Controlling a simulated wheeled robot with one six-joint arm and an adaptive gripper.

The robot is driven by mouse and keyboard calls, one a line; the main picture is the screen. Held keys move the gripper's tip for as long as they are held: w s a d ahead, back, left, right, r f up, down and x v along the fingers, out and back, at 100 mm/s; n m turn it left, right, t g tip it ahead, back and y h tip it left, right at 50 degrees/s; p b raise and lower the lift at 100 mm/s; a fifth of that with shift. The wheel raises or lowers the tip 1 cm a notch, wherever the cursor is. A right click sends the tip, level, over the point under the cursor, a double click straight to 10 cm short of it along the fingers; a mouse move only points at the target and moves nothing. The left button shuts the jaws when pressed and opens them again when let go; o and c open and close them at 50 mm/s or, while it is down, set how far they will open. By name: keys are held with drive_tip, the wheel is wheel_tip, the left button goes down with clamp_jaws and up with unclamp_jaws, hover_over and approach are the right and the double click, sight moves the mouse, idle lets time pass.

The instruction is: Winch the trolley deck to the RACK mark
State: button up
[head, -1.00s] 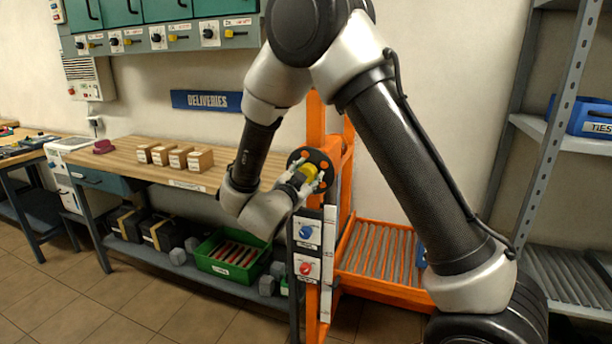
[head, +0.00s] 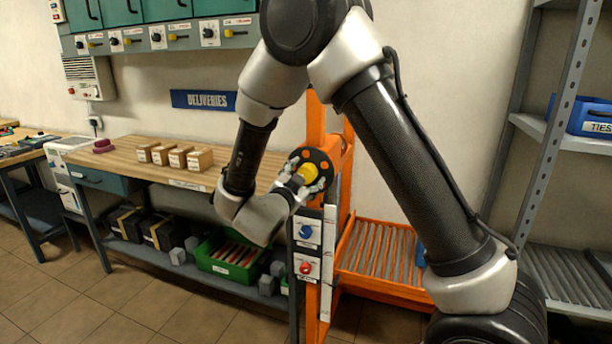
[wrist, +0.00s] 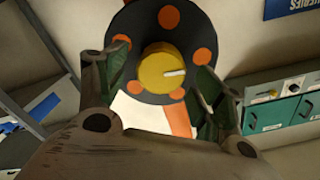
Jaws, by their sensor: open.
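The trolley is an orange frame with a roller deck (head: 378,257) low on its right side. On its post is a dark round winch wheel (head: 318,156) with orange spots and a yellow knob (head: 307,174) at its hub. In the wrist view the knob (wrist: 168,71) has a white line pointing right, and the dark wheel (wrist: 140,27) is behind it. My gripper (wrist: 160,85) is open, with one finger on each side of the knob; I cannot tell whether they touch it. The RACK mark cannot be made out.
A panel with a blue knob (head: 306,232) and a red knob (head: 305,268) is on the post below the wheel. A wooden bench (head: 125,160) with small boxes stands left. A grey shelf rack (head: 548,130) stands right.

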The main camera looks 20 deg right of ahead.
drive_tip(key=v, duration=1)
drive_tip(key=shift+s, duration=0.1)
idle(0.6)
